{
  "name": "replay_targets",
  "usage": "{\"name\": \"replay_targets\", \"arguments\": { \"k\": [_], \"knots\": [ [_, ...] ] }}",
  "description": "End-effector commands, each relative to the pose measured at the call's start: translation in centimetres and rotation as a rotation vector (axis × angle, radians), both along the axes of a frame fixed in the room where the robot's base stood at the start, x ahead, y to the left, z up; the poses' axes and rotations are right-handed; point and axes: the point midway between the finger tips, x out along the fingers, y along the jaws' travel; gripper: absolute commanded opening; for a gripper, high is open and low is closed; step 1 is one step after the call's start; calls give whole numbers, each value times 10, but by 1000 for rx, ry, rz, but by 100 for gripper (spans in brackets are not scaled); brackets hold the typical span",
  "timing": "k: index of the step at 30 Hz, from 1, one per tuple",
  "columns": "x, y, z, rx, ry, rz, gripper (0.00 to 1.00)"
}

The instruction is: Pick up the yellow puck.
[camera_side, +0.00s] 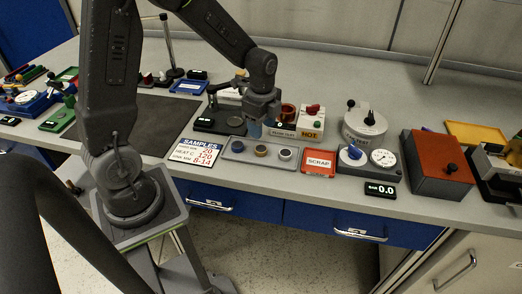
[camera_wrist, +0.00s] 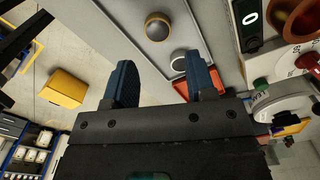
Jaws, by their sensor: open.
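The yellow puck (camera_side: 261,150) sits on a grey tray (camera_side: 232,155) at the front of the bench, between a dark bluish puck (camera_side: 237,147) and a pale puck (camera_side: 285,154). In the wrist view the yellow puck (camera_wrist: 157,26) shows a dark rim and lies beyond the fingertips. The pale puck (camera_wrist: 179,56) is partly visible near the right finger. My gripper (camera_side: 255,130) hangs above and behind the tray, with its blue fingers pointing down. In the wrist view my gripper (camera_wrist: 163,78) is open, with nothing between its fingers.
A red SCRAP tray (camera_side: 319,162) lies right of the puck tray, and a SAMPLES sign (camera_side: 195,152) lies left. Behind are a copper-coloured cup (camera_side: 288,112) and a box marked HOT (camera_side: 311,127). A gauge unit (camera_side: 367,157) stands further right. The bench's front edge is close.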

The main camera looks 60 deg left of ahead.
Motion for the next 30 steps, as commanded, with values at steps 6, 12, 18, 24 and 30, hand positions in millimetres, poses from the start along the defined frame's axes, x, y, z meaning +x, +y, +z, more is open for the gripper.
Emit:
{"name": "replay_targets", "arguments": {
  "k": [6, 12, 18, 24, 30],
  "knots": [
    [0, 0, -23, 0, 0, 1, 51],
    [-3, -1, -43, -1, 5, 1, 51],
    [-4, -1, -70, -1, 2, 1, 51],
    [-3, -1, -76, 1, -2, 1, 51],
    [-3, -1, -75, 1, -2, 1, 43]
  ]
}}
